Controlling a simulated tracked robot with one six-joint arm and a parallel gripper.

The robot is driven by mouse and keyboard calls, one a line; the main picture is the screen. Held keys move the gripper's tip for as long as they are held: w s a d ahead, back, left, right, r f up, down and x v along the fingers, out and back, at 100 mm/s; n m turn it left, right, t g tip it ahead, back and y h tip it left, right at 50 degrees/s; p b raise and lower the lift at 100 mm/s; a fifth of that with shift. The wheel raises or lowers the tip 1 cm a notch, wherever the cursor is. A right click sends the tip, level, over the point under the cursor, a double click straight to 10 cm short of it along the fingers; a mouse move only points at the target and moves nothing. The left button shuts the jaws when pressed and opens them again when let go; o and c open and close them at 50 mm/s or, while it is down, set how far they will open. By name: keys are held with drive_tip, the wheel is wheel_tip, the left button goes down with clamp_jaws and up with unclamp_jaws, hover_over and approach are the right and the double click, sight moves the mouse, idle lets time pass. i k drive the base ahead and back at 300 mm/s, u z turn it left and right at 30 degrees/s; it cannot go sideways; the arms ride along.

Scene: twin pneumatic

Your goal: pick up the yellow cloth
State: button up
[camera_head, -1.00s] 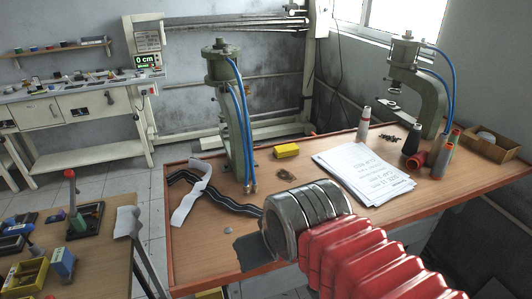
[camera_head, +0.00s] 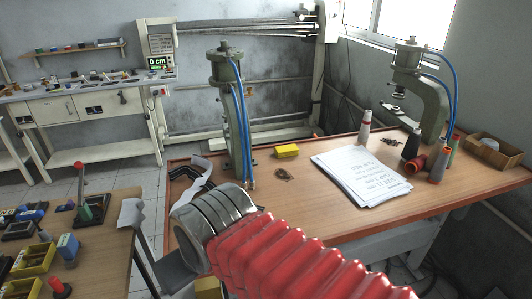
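A small yellow block-like item (camera_head: 286,151) lies on the wooden table (camera_head: 300,205), right of the left press. I cannot tell whether it is cloth. Another yellow thing (camera_head: 208,288) shows partly at the bottom edge, below the table's front edge, mostly cut off or covered by my arm. No clear yellow cloth shows. My arm, with red bellows and a grey ribbed wrist, reaches over the table's front left. A dark grey part of my gripper (camera_head: 175,273) shows left of the wrist, apart from the yellow block. Its fingertips are hidden.
A green-grey press (camera_head: 232,120) with blue hoses stands near the table's back left. Papers (camera_head: 362,175), cones (camera_head: 440,160), a second press (camera_head: 425,85) and a wooden box (camera_head: 492,148) occupy the right. A lower table (camera_head: 105,240) with boxes stands left.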

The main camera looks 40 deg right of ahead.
sight(288, 151)
drive_tip(key=u, duration=0.4)
drive_tip(key=k, duration=1.35)
drive_tip(key=z, duration=1.3)
drive_tip(key=i, duration=1.15)
drive_tip(key=z, duration=0.05)
